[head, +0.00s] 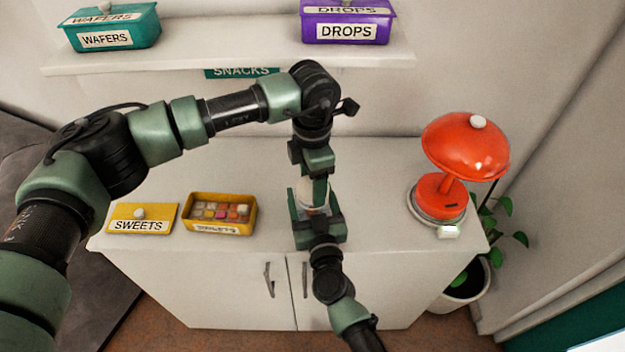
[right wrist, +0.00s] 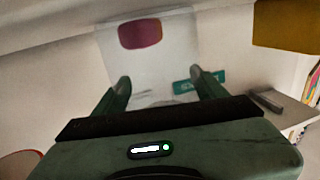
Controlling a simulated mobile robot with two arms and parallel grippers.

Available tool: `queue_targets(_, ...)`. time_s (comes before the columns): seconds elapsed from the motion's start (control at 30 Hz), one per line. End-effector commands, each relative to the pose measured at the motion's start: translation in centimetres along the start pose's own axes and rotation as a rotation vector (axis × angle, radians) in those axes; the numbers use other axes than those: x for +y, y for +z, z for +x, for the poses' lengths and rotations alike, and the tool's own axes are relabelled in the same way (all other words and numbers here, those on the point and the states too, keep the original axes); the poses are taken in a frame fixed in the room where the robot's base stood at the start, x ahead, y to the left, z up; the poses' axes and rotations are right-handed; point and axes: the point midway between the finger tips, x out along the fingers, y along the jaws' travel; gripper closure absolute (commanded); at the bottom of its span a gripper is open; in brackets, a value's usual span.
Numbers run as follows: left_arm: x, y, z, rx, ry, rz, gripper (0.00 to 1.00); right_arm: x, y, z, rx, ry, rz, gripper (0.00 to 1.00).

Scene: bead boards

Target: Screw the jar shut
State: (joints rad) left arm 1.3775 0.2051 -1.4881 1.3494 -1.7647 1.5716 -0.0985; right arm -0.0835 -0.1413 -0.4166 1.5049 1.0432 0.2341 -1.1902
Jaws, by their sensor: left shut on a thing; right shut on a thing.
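The pale jar (head: 314,197) stands upright at the middle of the white cabinet's front edge, partly hidden by both grippers. My left gripper (head: 319,178) reaches down from above and is shut at the jar's top, on what seems to be its lid; the lid itself is mostly hidden. My right gripper (head: 317,222) comes from the front, low down, and is shut around the jar's body. In the right wrist view its two fingers (right wrist: 160,85) stand on either side of a pale, see-through shape; the jar's outline is unclear there.
On the white cabinet top (head: 375,175), a yellow SWEETS lid (head: 140,225) and an open yellow box of sweets (head: 222,227) lie left. A red lamp (head: 465,148) stands right. A wall shelf (head: 240,54) holds a teal WAFERS box (head: 115,30) and a purple DROPS box (head: 347,25).

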Motion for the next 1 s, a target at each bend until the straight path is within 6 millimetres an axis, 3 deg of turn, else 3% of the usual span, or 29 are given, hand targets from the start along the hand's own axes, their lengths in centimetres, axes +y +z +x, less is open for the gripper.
queue_targets(0.63, 0.02, -0.01, 1.02, 0.001, 0.001, 0.040, 0.79, -0.01, 0.08, -0.03, -0.002, 0.000, 0.000, 1.00)
queue_targets(0.77, 0.05, 0.00, 1.01, 0.000, 0.002, 0.245, 0.79, 0.00, 0.09, -0.03, -0.002, 0.000, 0.000, 1.00)
queue_targets(1.0, 0.08, -0.02, 1.03, 0.001, 0.003, 0.837, 0.79, 0.00, 0.10, -0.03, -0.002, 0.000, 0.000, 1.00)
